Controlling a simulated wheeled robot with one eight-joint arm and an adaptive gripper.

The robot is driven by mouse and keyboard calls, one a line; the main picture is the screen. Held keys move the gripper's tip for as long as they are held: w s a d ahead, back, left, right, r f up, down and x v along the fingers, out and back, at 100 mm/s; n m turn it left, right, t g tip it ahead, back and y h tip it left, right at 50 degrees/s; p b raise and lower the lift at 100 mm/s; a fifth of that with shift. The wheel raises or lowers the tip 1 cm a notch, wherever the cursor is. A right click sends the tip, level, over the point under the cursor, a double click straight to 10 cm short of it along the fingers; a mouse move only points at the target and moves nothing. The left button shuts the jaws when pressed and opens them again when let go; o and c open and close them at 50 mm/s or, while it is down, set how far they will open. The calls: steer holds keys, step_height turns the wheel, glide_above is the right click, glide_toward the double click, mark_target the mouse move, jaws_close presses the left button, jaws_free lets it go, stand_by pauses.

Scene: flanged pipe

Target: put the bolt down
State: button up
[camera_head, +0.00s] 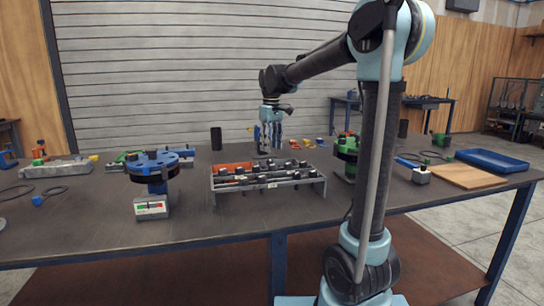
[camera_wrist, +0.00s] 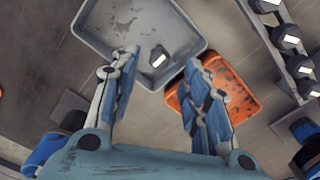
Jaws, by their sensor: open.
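My gripper (camera_wrist: 162,62) is open, with its two blue-padded fingers spread apart. A small dark bolt (camera_wrist: 158,57) with a bright white face sits in a grey tray (camera_wrist: 92,42) in the wrist view. It appears between and beyond my fingertips, with no finger visibly closed on it. In the head view my gripper (camera_head: 269,138) points down above the back of the workbench, behind the bolt rack. The bolt cannot be made out in the head view.
An orange tray (camera_wrist: 236,98) lies beside the grey one. A rack (camera_head: 268,182) holding several dark bolts stands in front of my gripper. A blue-topped flange fixture (camera_head: 153,168) is left, a green one (camera_head: 346,150) right. A blue tray (camera_head: 490,161) lies far right.

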mark_target(271, 160)
step_height(271, 160, up, 6)
stand_by(0.4)
